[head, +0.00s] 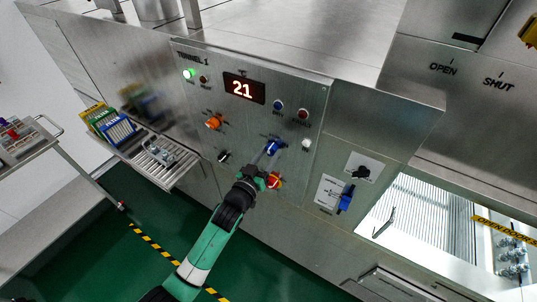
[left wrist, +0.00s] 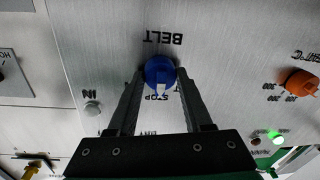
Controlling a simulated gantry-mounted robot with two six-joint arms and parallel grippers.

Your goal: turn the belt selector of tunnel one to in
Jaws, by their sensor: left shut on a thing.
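The tunnel 1 panel (head: 250,112) is a brushed metal face with a lit red display reading 21. The belt selector (head: 273,147) is a blue round knob low on that panel. It also shows in the left wrist view (left wrist: 159,70), upside down, with the words BELT and STOP beside it and IN off to the left. My left gripper (head: 268,152) is shut on the blue knob, one finger on each side in the left wrist view (left wrist: 158,80). My right gripper is not in view.
An orange knob (head: 213,122) sits left of the selector, a white button (head: 306,144) right of it, and a red knob (head: 274,181) just below, close to my left wrist. A blue handle (head: 346,198) is further right. A tray (head: 165,160) juts out at left.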

